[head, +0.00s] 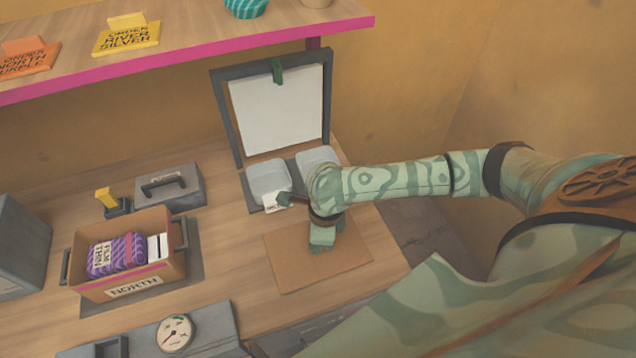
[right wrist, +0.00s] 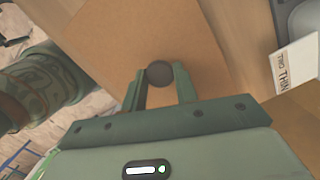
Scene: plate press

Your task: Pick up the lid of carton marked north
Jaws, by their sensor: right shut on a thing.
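The carton marked NORTH (head: 128,280) stands open at the left of the bench, with purple packets marked FILM THIN (head: 116,254) and white ones inside. A flat brown board (head: 288,262), its colour like the carton's and apparently its lid, lies at the front right of the bench; it also shows in the right wrist view (right wrist: 195,45). A dark round knob (right wrist: 159,72) is on the board. My right gripper (head: 322,240) points down over the board, its fingers shut on the knob in the right wrist view (right wrist: 159,85). I cannot tell whether the board touches the bench. My left gripper is not in view.
A plate press with a raised white panel (head: 278,108) and grey trays (head: 268,178) stands behind the board. A small white card (head: 276,201) is beside my right wrist. A grey box with a handle (head: 168,186) and a dial (head: 175,333) flank the carton. A pink-edged shelf (head: 200,58) overhangs the back.

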